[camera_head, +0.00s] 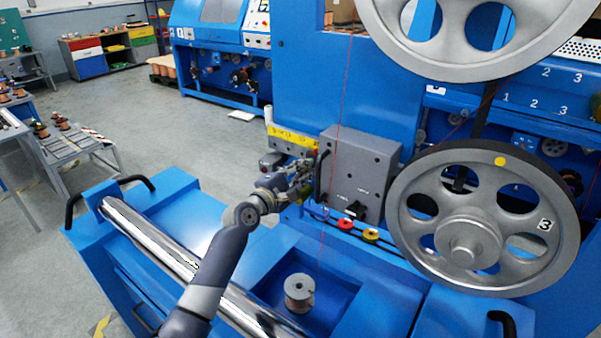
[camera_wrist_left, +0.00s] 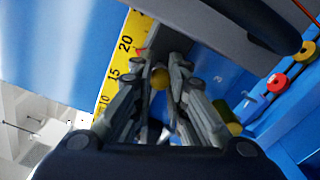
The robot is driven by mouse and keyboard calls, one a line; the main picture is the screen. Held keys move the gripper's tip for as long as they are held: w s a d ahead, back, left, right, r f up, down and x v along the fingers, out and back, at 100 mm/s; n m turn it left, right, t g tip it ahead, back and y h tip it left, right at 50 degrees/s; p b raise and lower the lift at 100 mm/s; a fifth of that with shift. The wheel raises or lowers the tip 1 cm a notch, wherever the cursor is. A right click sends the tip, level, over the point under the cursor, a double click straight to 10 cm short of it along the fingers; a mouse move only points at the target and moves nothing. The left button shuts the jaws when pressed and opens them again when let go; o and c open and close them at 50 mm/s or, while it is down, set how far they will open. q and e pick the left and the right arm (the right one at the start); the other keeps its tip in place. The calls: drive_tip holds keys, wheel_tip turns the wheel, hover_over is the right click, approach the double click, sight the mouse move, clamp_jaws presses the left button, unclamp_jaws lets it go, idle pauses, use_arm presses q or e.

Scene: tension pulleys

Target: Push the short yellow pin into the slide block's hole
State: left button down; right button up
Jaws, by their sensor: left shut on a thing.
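My left gripper (camera_head: 304,178) is beside the grey control box, below the yellow scale. In the left wrist view its two fingers (camera_wrist_left: 160,72) are shut on a small round yellow piece, which looks like the end of the short yellow pin (camera_wrist_left: 160,79). The rest of the pin is hidden between the fingers. Past the fingertips lies a dark grey surface beside the scale. I cannot make out the slide block's hole, or whether the pin touches it. My right gripper is in neither view.
The yellow scale (camera_head: 293,136) runs close by the gripper. The grey control box (camera_head: 360,165) stands just right of it. A red knob (camera_head: 345,223) and a yellow knob (camera_head: 371,235) sit below. A large pulley wheel (camera_head: 480,220) is further right. A spool (camera_head: 299,293) stands in the recess.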

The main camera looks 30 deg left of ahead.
use_arm(q)
drive_tip(key=shift+w, duration=0.65)
drive_tip(key=shift+w+d, duration=0.1)
drive_tip(key=shift+w, duration=0.25)
idle(0.5)
drive_tip(key=shift+r, duration=0.1)
drive_tip(key=c, duration=1.5)
unclamp_jaws()
drive_tip(key=s, duration=0.4)
drive_tip(key=s+a, duration=0.1)
drive_tip(key=s, duration=0.6)
drive_tip(key=shift+s+a, duration=0.3)
drive_tip(key=shift+s, duration=0.1)
